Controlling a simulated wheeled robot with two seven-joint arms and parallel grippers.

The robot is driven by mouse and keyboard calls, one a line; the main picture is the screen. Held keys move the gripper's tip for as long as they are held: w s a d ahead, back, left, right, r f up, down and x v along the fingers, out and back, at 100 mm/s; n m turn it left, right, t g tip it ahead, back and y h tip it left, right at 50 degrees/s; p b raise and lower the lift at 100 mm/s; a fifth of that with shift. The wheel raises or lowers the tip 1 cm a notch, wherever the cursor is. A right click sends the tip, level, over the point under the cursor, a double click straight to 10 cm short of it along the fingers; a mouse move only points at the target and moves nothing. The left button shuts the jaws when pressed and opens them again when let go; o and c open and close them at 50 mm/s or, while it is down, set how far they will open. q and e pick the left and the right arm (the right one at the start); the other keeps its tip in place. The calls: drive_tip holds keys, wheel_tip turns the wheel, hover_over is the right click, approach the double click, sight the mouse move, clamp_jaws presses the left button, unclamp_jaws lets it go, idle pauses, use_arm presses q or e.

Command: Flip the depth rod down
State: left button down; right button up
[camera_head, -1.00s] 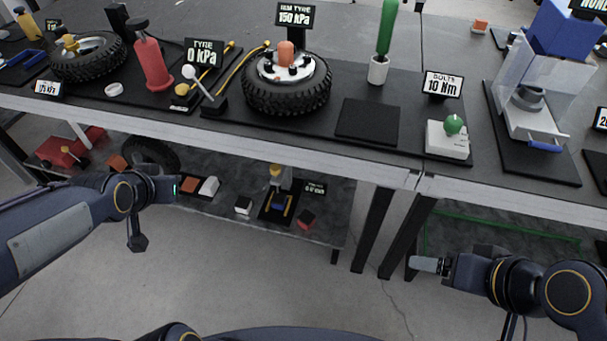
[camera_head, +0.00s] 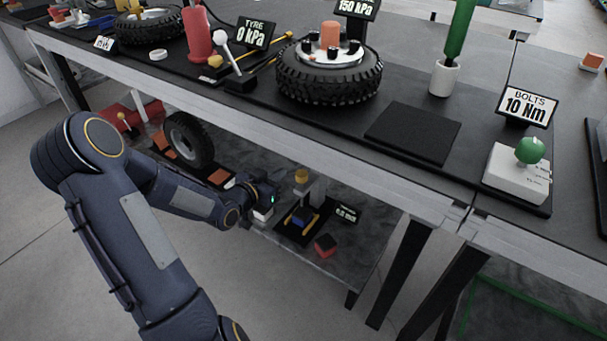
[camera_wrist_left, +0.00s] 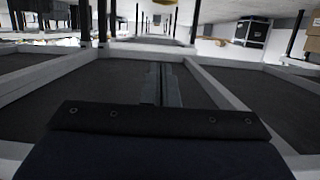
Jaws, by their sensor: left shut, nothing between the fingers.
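A small device (camera_head: 318,192) with a grey upright and a yellow knob (camera_head: 301,176) stands on the lower shelf. Its black base (camera_head: 290,231) carries a dark blue block and yellow strips. A depth rod cannot be made out on it at this size. My left gripper (camera_head: 268,194) is at the shelf, just left of the device and apart from the knob, by a white block. It is shut and empty. In the left wrist view, dark narrow parts that look like its fingers (camera_wrist_left: 163,85) point away from the camera. My right gripper is out of view.
The workbench's front edge (camera_head: 330,155) overhangs the lower shelf. A small display (camera_head: 346,213) and a red-topped dark block (camera_head: 325,245) are right of the device. An upright tyre (camera_head: 190,140) stands left on the shelf. Table legs (camera_head: 400,270) stand to the right.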

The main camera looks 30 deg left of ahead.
use_arm(q)
drive_tip(key=b, duration=0.4)
hover_over(299, 181)
wheel_tip(299, 181, down, 5)
drive_tip(key=shift+s+a+f+b, duration=0.1)
drive_tip(key=shift+f+b, duration=0.3)
drive_tip(key=shift+f, duration=0.35)
wheel_tip(299, 181, down, 4)
drive_tip(key=b, duration=0.3)
drive_tip(key=shift+r, duration=0.1)
